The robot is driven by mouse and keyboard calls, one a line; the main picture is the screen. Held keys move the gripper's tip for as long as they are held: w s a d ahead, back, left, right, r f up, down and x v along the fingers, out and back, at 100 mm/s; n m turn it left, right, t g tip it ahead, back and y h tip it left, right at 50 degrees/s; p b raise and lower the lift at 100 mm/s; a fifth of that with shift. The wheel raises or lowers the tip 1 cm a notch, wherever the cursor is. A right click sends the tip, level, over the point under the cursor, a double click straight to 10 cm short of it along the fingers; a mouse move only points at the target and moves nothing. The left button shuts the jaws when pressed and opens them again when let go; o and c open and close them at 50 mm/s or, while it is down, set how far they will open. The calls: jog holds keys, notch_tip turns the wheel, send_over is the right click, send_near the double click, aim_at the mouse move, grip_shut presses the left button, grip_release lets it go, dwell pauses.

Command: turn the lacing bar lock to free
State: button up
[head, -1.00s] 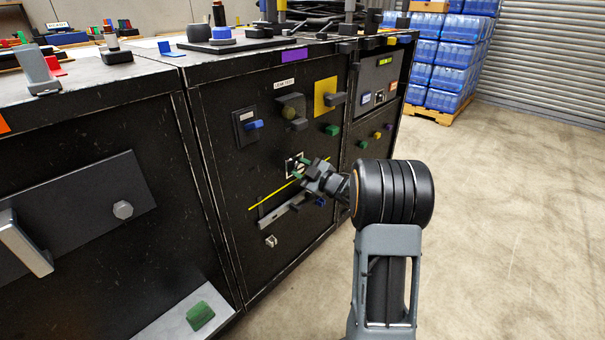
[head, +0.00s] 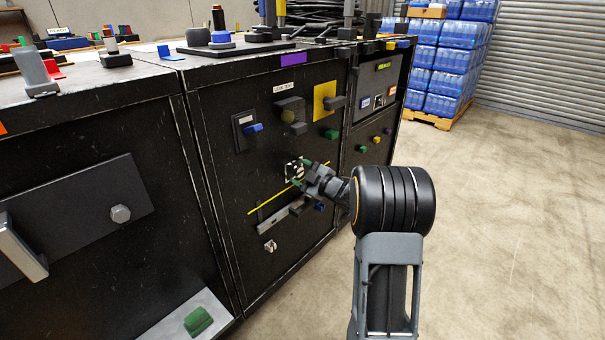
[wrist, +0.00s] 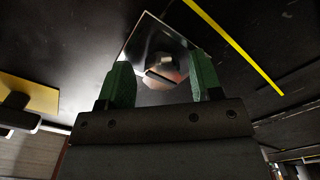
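A square bright metal plate with a round, faceted, slotted knob, which looks like the lacing bar lock, is on the dark cabinet front in the head view (head: 293,170). The slotted knob (wrist: 163,70) shows close up in the wrist view, its slot tilted. My gripper (head: 301,173) is at this plate, partly covering it in the head view. In the wrist view my gripper's green fingers (wrist: 160,76) stand open, one on each side of the knob, with visible gaps to it. A grey bar (head: 272,221) lies below the lock, partly hidden by my gripper.
A yellow line (head: 265,205) runs aslant below the lock. A blue lever (head: 253,128), a yellow plate (head: 325,100) with a dark handle, and a green knob (head: 331,134) are above. A small light fitting (head: 270,246) is below. The floor at right is clear.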

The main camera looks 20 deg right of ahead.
jog(key=shift+o, duration=0.2)
jog(key=p+v, duration=0.4)
jog(key=v, duration=0.9)
jog(key=shift+s+d, duration=0.2)
jog(key=shift+s, duration=0.2)
jog(key=w+a+r+m+g+h+p, duration=0.15)
jog(key=r+m+h+p, duration=0.3)
jog(key=r+p, duration=0.65)
jog(key=a+r+m+g+h+p, duration=0.25)
jog(key=r+h+p, duration=0.25)
jog(key=r+p, duration=0.55)
jog(key=s+a+r+m+g+y+p, duration=0.1)
jog(key=s+a+r+m+g+p, duration=0.2)
jog(key=s+a+r+p, duration=0.4)
jog(key=s+a+r+m+g+y+p, duration=0.1)
jog(key=s+a+r+m+g+p, duration=0.3)
jog(key=s+a+r+p, duration=0.3)
jog(key=s+r+g+p, duration=0.1)
jog(key=s+r+p, duration=0.1)
jog(key=s, duration=0.3)
jog(key=shift+r+g, duration=0.4)
jog(key=shift+r, duration=0.4)
